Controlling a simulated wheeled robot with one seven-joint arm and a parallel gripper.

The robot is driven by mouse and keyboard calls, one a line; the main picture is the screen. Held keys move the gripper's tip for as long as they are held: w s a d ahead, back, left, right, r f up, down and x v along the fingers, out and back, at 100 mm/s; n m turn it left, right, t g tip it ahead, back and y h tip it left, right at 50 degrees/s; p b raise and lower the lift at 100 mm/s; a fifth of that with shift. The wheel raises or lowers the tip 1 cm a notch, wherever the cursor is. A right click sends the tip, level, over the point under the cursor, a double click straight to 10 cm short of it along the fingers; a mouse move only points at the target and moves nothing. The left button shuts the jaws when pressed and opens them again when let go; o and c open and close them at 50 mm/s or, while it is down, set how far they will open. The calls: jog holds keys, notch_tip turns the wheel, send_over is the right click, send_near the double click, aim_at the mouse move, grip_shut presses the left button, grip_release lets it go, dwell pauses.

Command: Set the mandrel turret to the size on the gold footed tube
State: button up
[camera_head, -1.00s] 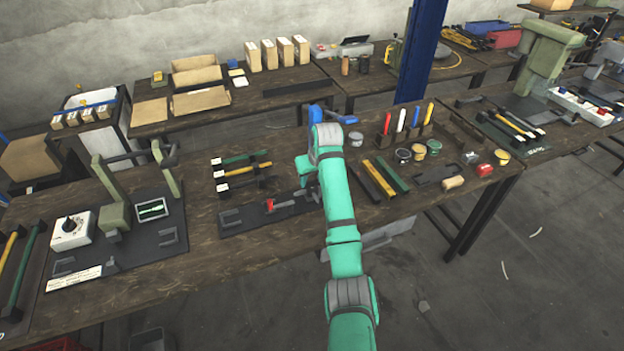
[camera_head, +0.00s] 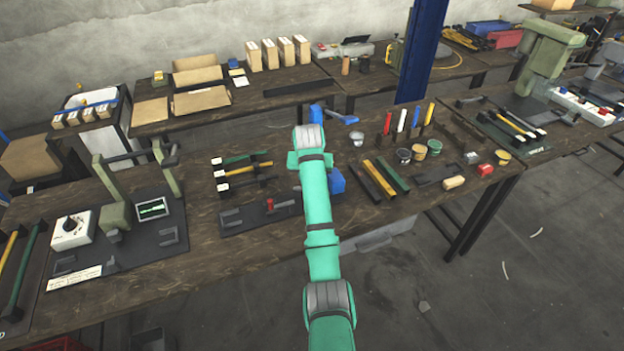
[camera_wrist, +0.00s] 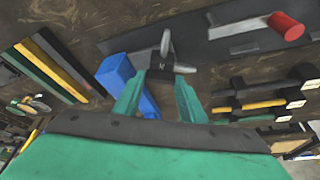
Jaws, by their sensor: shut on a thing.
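My arm hides the gripper and turret there. A gold tube with black ends (camera_head: 248,168) lies in a rack of green, gold and dark tubes with white ends; it also shows in the wrist view (camera_wrist: 262,105). No size is readable on it.
A dark plate (camera_head: 232,227) with a red-handled crank (camera_head: 270,205) is left of my arm. A green press (camera_head: 114,212) and white dial box (camera_head: 71,230) stand further left. Coloured bars (camera_head: 380,177) and small pots (camera_head: 419,152) are to the right.

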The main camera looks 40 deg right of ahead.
jog(key=m, duration=0.2)
jog(key=m+g+h, duration=0.1)
jog(key=m, duration=0.1)
jog(key=m+g, duration=0.1)
jog(key=m, duration=0.1)
jog(key=shift+w+a, duration=0.25)
jog(key=m+g, duration=0.1)
jog(key=m, duration=0.2)
jog(key=m+g, duration=0.1)
jog(key=m, duration=0.2)
jog(key=shift+w+m, duration=0.2)
jog(key=shift+m, duration=0.1)
jog(key=shift+d+g, duration=0.1)
jog(key=shift+g, duration=0.2)
jog(key=o, duration=1.1)
jog(key=shift+c, duration=0.2)
jog(key=v, duration=1)
jog(key=shift+a+r, duration=0.3)
jog(key=shift+a, duration=0.15)
